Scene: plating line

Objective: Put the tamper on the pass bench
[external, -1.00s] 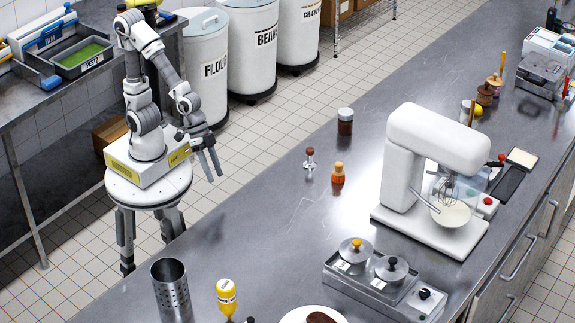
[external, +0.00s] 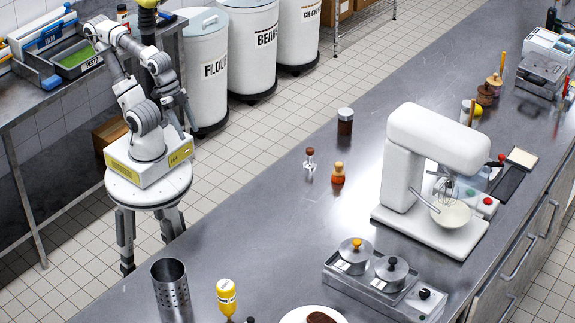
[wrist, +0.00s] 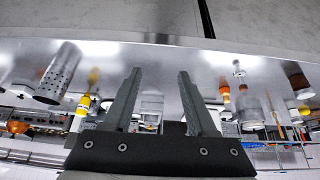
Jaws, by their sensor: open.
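The tamper (external: 310,163), with a brown knob and silver base, stands upright on the long steel bench (external: 260,210), left of an orange shaker (external: 338,173). It seems to show small in the wrist view (wrist: 239,70), right of my fingers. My gripper (wrist: 159,72) is open, with nothing between its fingers. No label shows which bench is the pass bench.
A perforated steel cylinder (external: 171,290) and a yellow bottle (external: 226,297) are at the front. A second steel bench (external: 60,105) with trays is at left. Bins (external: 201,75) stand behind.

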